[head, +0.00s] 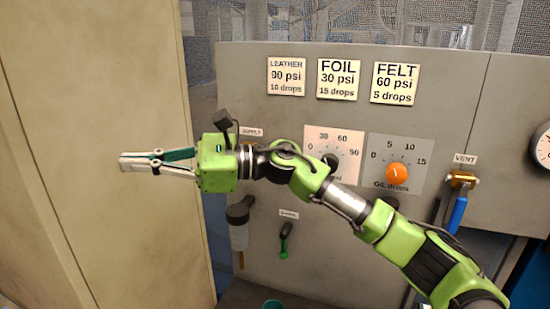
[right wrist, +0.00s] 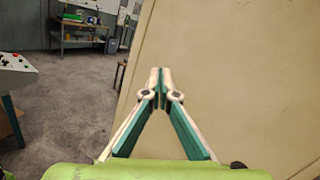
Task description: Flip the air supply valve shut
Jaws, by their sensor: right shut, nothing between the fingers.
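The small supply label (head: 251,131) is on the grey panel, left of the dials. The valve by it is mostly hidden behind my right wrist, so I cannot tell its handle position. My right gripper (head: 124,163) points left, past the panel's left edge, in front of a beige surface. Its fingers are shut with nothing between them. The right wrist view shows the closed fingertips (right wrist: 159,74) against the beige surface; I cannot tell if they touch it. My left gripper is not in view.
The grey panel (head: 345,225) carries a psi dial (head: 345,140), an orange drops knob (head: 397,173), a small green lever (head: 285,240) and a vent valve with a blue handle (head: 458,214). A beige wall-like surface (head: 90,80) stands close on the left. Open floor (right wrist: 70,100) shows beyond it.

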